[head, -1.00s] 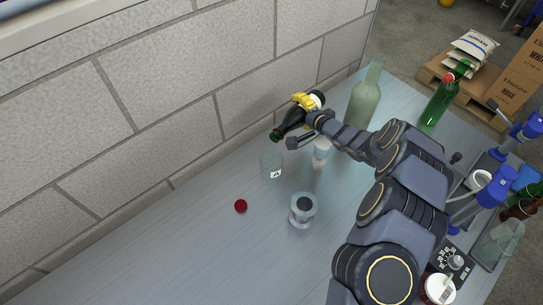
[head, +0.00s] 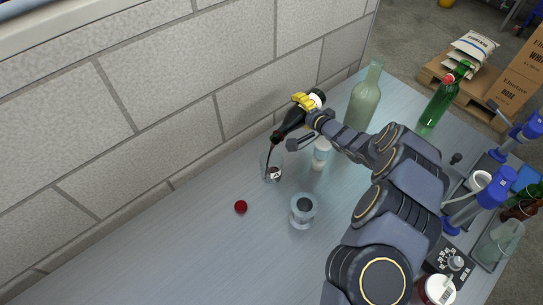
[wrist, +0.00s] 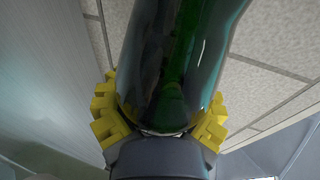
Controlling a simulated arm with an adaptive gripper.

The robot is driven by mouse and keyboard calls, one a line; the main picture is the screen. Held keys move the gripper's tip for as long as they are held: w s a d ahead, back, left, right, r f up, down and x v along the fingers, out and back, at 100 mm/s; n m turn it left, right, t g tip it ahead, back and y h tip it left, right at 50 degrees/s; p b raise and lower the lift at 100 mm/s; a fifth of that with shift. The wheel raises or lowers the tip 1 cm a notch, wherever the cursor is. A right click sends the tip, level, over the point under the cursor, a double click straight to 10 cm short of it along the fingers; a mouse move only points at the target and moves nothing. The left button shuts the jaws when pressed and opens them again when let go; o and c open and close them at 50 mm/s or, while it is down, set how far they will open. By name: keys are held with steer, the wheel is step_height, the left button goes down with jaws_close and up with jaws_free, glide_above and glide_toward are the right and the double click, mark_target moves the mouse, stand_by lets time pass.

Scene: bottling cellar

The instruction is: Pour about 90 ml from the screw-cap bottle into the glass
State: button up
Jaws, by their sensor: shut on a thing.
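The dark green screw-cap bottle (head: 290,123) is tilted with its neck down to the left. My gripper (head: 304,102) is shut around it; its yellow fingers also show on both sides of the bottle in the wrist view (wrist: 160,122). A thin dark red stream falls from the bottle's mouth into the clear glass (head: 272,170), which stands upright on the bench below. Some dark liquid shows low in the glass, but the amount is hard to read.
A clear vessel (head: 303,210) stands in front of the glass and a small white-labelled container (head: 321,153) to its right. A pale tall bottle (head: 363,97) and a green bottle (head: 437,104) stand farther right. The block wall (head: 170,90) runs close behind. The left bench is clear.

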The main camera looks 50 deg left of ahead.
steer(key=shift+w+a+r+b, duration=0.1)
steer(key=shift+w+a+b, duration=0.2)
steer(key=shift+w, duration=0.4)
steer(key=shift+w, duration=0.2)
steer(key=shift+d+r+n+b, duration=0.15)
steer(key=shift+n+b, duration=0.25)
steer(key=shift+b, duration=0.35)
stand_by(1.3)
steer(key=shift+f+m, duration=0.35)
steer(key=shift+m, duration=0.25)
steer(key=shift+s+a+f+m+g, duration=0.15)
steer(key=shift+a+m+g, duration=0.1)
steer(key=shift+m+g, duration=0.15)
steer(key=shift+f+m+g+h, duration=0.2)
steer(key=shift+m+g+h, duration=0.1)
steer(key=shift+m, duration=0.1)
steer(key=shift+f, duration=0.1)
stand_by(1.2)
